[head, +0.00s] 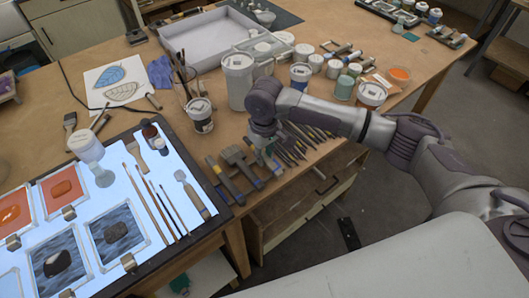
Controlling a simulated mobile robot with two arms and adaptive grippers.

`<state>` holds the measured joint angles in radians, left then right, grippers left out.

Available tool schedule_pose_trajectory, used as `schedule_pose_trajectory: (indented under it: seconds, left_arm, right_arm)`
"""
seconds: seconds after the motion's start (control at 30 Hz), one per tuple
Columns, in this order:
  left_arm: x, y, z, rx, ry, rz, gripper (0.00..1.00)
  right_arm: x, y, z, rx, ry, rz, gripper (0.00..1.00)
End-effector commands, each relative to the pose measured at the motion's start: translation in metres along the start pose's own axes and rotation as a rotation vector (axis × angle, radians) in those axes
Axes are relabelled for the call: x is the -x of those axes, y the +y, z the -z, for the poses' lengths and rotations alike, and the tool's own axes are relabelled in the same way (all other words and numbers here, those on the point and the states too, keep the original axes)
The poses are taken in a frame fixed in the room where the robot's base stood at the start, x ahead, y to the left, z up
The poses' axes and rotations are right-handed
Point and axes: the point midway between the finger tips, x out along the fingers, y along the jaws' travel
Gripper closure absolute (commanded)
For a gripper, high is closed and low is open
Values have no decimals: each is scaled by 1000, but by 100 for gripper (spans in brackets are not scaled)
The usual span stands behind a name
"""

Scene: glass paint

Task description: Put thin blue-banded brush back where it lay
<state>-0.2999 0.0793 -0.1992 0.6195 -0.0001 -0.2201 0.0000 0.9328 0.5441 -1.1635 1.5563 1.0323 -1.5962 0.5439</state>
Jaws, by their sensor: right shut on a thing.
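My right gripper (266,152) points down at the front edge of the wooden table, above the brushes lying there. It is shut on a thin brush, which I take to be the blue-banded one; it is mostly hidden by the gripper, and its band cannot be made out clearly. Left of the gripper lie flat wide brushes (240,160) with dark handles. Right of it a row of thin dark brushes (312,136) lies side by side. Whether the held brush touches the table cannot be told. My left gripper is not in view.
White tubs (238,80) and paint jars (300,75) stand behind my right arm. A jar of brushes (186,85) and a labelled cup (201,114) stand left of it. A light panel (150,235) with brushes and glass pieces fills the left. An open drawer (310,205) is below the edge.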

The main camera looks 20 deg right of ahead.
Motion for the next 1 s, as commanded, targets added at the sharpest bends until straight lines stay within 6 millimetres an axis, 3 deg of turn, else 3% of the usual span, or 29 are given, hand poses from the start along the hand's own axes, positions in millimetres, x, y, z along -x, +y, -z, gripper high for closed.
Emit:
schedule_pose_trajectory:
  seconds: [0.03, 0.07, 0.23, 0.63, 1.0]
  left_arm:
    - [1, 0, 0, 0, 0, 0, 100]
    - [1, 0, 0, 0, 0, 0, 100]
    - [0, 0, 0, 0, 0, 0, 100]
    - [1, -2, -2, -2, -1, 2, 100]
    - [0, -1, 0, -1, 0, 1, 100]
  right_arm:
    - [0, 0, 0, 0, 0, 1, 100]
    - [0, 0, 0, 0, 0, 0, 76]
    - [0, 0, 0, 0, 0, 0, 49]
    - [7, 0, 0, 1, 1, 0, 49]
    - [80, 0, 1, 1, 4, 0, 49]
